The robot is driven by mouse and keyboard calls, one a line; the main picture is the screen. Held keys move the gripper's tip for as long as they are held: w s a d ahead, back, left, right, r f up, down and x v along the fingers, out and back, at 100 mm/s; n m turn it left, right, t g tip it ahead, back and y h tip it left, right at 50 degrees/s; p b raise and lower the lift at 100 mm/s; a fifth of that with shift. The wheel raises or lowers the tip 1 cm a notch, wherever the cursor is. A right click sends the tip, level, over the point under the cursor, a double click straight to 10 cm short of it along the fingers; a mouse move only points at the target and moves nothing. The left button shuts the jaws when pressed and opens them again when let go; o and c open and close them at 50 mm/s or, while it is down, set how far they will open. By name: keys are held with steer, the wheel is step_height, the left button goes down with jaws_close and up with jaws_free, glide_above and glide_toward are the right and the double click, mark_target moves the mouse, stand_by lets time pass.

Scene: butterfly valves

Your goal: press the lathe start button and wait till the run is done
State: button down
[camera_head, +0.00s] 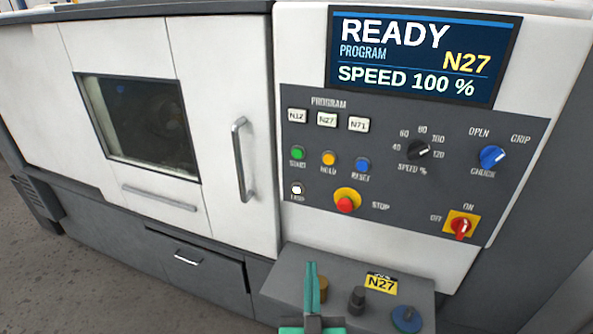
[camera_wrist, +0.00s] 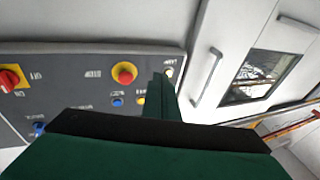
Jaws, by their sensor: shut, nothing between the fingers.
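The green start button (camera_head: 298,153) is on the left of the lathe's dark control panel (camera_head: 400,205), with a yellow hold button (camera_head: 329,158) and a blue reset button (camera_head: 362,164) to its right. The screen (camera_head: 424,57) reads READY, PROGRAM N27, SPEED 100 %. My green gripper (camera_head: 311,266) is shut and empty, below the panel and in front of the shelf, apart from the buttons. In the wrist view the shut fingers (camera_wrist: 162,78) point up toward the panel beside the yellow button (camera_wrist: 141,100). The start button is hidden there behind my gripper.
The lathe door (camera_head: 225,130) is shut, with a handle (camera_head: 242,160) left of the panel. A red stop button (camera_head: 345,203) is below the start button. A red switch (camera_head: 461,226) is at lower right. The shelf (camera_head: 275,285) holds small parts and an N27 label (camera_head: 381,283).

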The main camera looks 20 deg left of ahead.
mark_target(297, 153)
steer(key=w+a+r+n+g+y, duration=0.1)
steer(key=a+r+n+y, duration=0.3)
steer(key=r, duration=0.5)
steer(key=w+a+r+n+g+y, duration=0.1)
steer(key=w+a+r+n+y, duration=0.2)
steer(key=r, duration=0.7)
steer(key=a+n, duration=0.2)
steer(key=n, duration=0.1)
steer(key=shift+w+r+g+y, duration=0.2)
steer(key=shift+w+g+y, duration=0.1)
steer(key=shift+g+y, duration=0.1)
steer(key=w, duration=0.8)
steer(key=shift+w+d, duration=0.15)
steer(key=shift+w, duration=0.25)
steer(key=shift+w, duration=0.15)
stand_by(0.5)
steer(key=shift+w, duration=0.3)
